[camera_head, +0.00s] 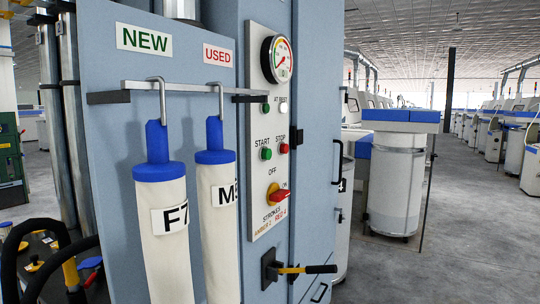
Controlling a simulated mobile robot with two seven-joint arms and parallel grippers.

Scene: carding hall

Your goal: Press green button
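The green button (266,154) is on the light control panel (258,222) of the blue machine cabinet, under the label START. It sits left of a red button (284,148) under the label STOP. Higher on the panel is another small green round piece (266,108), beside a white one (284,108) near the words AT REST. Nothing covers the START button. Neither of my grippers shows in the head view.
Two white bags with blue tops (162,215) (220,215) hang left of the panel. A yellow-and-black lever (300,269) sticks out below. Floor right of the cabinet is open.

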